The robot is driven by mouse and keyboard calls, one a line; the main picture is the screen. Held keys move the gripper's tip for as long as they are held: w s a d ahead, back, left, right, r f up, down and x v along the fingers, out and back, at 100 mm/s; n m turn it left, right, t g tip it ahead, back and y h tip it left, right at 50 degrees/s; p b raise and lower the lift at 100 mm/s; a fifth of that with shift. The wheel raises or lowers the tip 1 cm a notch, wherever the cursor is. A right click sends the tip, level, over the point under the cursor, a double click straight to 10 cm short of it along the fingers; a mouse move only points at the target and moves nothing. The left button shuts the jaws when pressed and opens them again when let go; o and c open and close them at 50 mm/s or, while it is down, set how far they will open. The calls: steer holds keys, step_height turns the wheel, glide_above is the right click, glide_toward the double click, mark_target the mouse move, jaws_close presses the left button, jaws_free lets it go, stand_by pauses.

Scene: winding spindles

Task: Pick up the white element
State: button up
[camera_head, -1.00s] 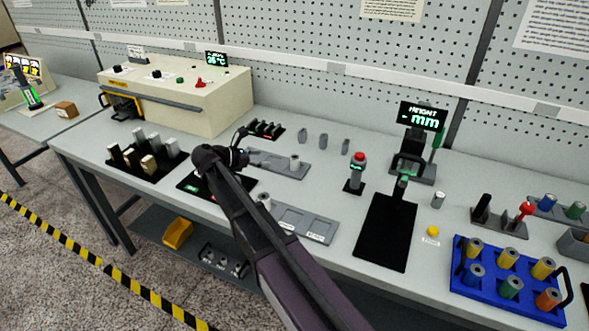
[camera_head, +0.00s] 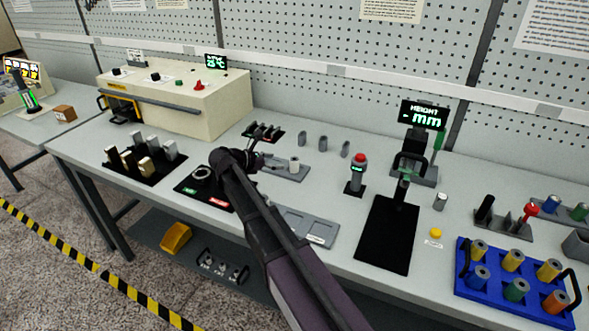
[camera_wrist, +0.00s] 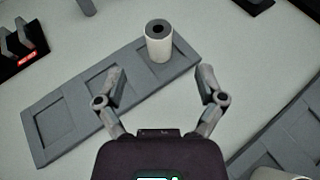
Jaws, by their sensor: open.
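The white element (camera_wrist: 159,42) is a short upright cylinder with a dark hole in its grey top. It stands in the right-hand compartment of a grey tray (camera_wrist: 62,142); the other compartments visible in the wrist view are empty. In the head view the white element (camera_head: 294,163) stands to the right of my gripper. My gripper (camera_wrist: 161,80) is open and empty in the wrist view. Its fingers are apart, and the element appears beyond the fingertips, between their lines. In the head view my arm covers part of the tray.
A second grey tray (camera_wrist: 300,125) lies at the wrist view's right, with a pale round item (camera_wrist: 276,174) at the lower edge. A button post (camera_head: 357,174) and a black mat (camera_head: 386,235) stand right of the tray. A dark rack (camera_wrist: 18,45) is at left.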

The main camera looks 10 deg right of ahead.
mark_target(291, 160)
steer(key=shift+b+x, duration=0.4)
steer(key=shift+x, duration=1.15)
steer(key=shift+f+b+x, duration=0.2)
steer(key=shift+b+x, duration=0.7)
steer(key=shift+x, duration=0.95)
steer(key=shift+w+d+f, duration=0.25)
steer(key=shift+w+d, duration=0.1)
steer(key=shift+d, duration=0.25)
jaws_close()
